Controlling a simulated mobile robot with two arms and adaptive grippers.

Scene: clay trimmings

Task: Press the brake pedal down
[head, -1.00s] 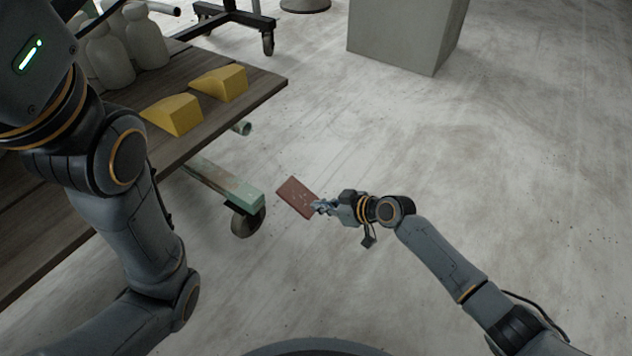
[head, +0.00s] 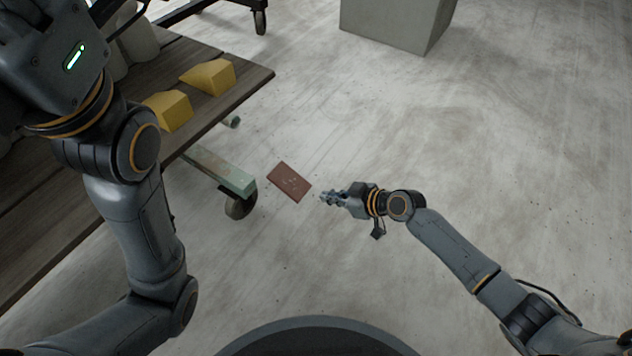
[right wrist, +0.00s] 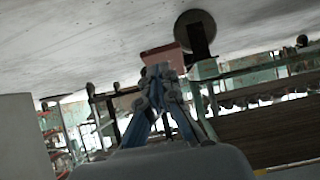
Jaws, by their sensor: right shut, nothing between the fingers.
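The brake pedal is a flat reddish-brown plate (head: 289,181) low beside the caster wheel (head: 240,205) of the wooden cart. I cannot tell how far down it is. My right gripper (head: 326,197) is shut and empty, just right of the plate, with a small gap between them in the head view. In the right wrist view the shut fingertips (right wrist: 160,74) overlap the lower part of the pedal (right wrist: 164,54), and the dark wheel (right wrist: 195,33) is beside it. My left arm crosses the left of the head view; its gripper is out of frame.
The wooden cart top (head: 235,85) carries two yellow wedges (head: 208,77) and pale bottles (head: 142,42). A pale green frame beam (head: 220,170) runs to the caster. A grey block (head: 395,25) stands at the back. The floor to the right is clear.

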